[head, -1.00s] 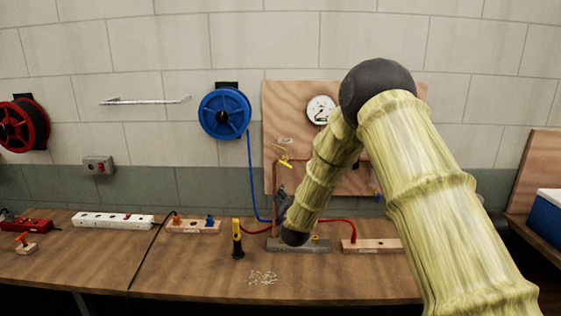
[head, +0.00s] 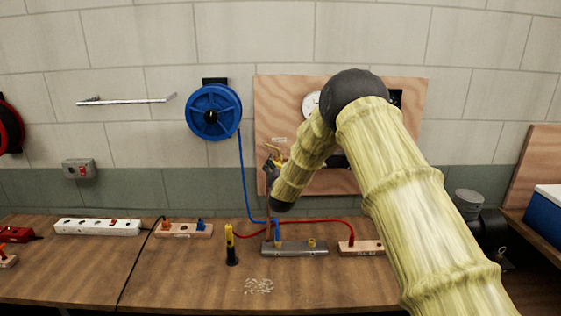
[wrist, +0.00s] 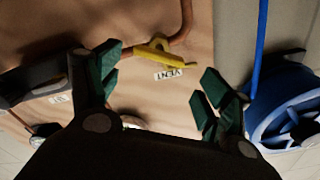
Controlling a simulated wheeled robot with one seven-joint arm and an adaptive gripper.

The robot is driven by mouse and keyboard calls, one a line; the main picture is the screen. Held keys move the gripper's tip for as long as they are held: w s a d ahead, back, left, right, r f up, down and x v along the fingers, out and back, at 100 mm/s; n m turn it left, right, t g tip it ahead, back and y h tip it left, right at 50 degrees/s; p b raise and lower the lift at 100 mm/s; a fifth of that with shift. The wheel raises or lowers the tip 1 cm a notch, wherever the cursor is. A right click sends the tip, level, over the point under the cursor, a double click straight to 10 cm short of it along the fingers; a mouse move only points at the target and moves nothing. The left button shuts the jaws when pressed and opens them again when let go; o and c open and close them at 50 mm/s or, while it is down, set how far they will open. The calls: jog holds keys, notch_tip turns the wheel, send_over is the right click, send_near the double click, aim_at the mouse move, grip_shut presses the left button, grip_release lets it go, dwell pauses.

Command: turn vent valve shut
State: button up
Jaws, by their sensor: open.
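The yellow vent valve handle (wrist: 165,56) sits at the end of a bent copper pipe, beside a white VENT label (wrist: 170,74), in the wrist view. In the head view the handle (head: 272,148) shows small on the plywood panel, just above my gripper (head: 272,170). My gripper (wrist: 162,62) is open, its green fingers to the left and right of the handle in the wrist picture. No contact with the handle is visible, and the depth gap is hard to judge. My arm covers part of the panel in the head view.
A blue hose reel (head: 213,111) hangs left of the plywood panel (head: 268,100), with its blue hose running down. A gauge (head: 310,104) is partly hidden by my arm. Below, the bench holds a grey manifold block (head: 295,249) and a yellow-black tool (head: 231,245).

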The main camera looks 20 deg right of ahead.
aim_at(280, 166)
jog(key=w, duration=0.1)
jog(key=w+f, duration=0.1)
jog(key=w, duration=0.2)
jog(key=shift+d+f+p, duration=0.25)
jog(key=shift+d+p, duration=0.1)
jog(key=shift+p, duration=0.05)
jog(key=shift+w+d, duration=0.15)
jog(key=shift+w, duration=0.1)
jog(key=shift+s+d+r+p, duration=0.1)
jog(key=shift+s+r+p, duration=0.25)
jog(key=shift+r, duration=0.25)
jog(key=shift+w+f, duration=0.5)
jog(key=shift+c, duration=0.4)
jog(key=shift+s+r, duration=0.15)
jog(key=shift+s, duration=0.05)
jog(key=c, duration=1)
